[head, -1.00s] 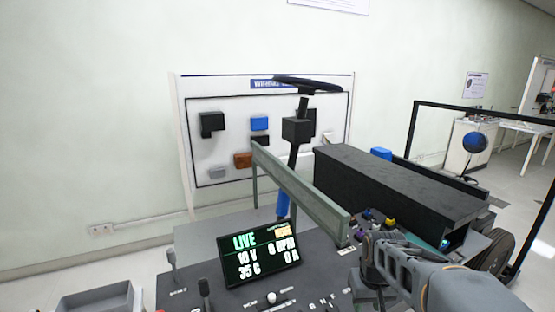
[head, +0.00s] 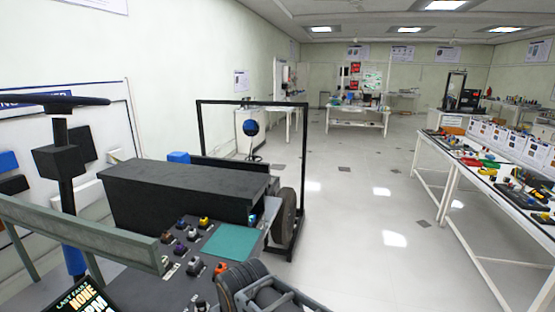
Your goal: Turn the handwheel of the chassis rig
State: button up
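The chassis rig fills the lower left of the head view. A black handwheel (head: 75,103), seen almost edge-on, sits on top of a dark upright column with a black block and a blue lower part.
A long black box (head: 180,195) and a green-grey rail (head: 80,230) lie between the handwheel column and my gripper. Several coloured switches and a teal pad (head: 230,243) are on the panel. A black frame (head: 304,160) and tyre (head: 287,222) stand at the rig's right end. Open floor lies beyond.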

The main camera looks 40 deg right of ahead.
aim_at(254, 157)
jog(key=z, duration=1.75)
jog(key=i, duration=8.35)
jog(key=u, duration=1.15)
